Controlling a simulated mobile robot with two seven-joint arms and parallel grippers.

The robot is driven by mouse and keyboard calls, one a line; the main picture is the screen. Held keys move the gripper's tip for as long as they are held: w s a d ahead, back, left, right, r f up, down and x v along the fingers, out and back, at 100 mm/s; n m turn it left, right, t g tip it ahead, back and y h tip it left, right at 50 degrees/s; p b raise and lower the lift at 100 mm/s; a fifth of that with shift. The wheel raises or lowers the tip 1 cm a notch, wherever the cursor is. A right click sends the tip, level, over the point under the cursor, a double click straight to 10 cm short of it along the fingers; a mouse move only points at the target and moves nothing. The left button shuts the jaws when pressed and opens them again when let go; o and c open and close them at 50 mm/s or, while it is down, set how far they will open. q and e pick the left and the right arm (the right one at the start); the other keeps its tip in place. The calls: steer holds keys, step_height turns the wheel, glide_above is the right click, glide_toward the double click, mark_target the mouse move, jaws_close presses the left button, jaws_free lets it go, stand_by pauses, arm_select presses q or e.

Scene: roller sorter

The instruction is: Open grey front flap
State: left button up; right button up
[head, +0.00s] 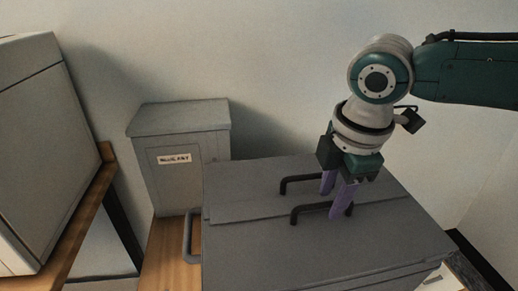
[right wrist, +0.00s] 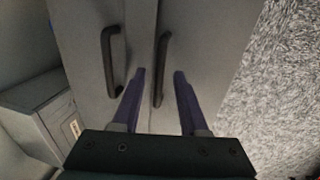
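The grey box (head: 290,262) has two flaps on its top, each with a black bar handle. The front flap (head: 255,235) is nearer me and lies flat and shut. Its front handle (head: 310,210) also shows in the right wrist view (right wrist: 163,50). The back handle (head: 298,180) sits on the rear flap (head: 240,182). My right gripper (head: 332,204) points down at the front handle with its purple fingers apart. In the right wrist view the open fingers (right wrist: 160,74) lie either side of that handle. Contact cannot be told. My left gripper is out of view.
A grey lidded box (head: 180,130) with a white label stands behind left on a wooden surface (head: 170,255). A large grey cabinet (head: 35,150) is at the far left. A side handle (head: 188,237) sticks out from the grey box's left side. Grey carpet (right wrist: 285,90) shows beyond the box.

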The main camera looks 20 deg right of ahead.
jaws_close()
stand_by(1.2)
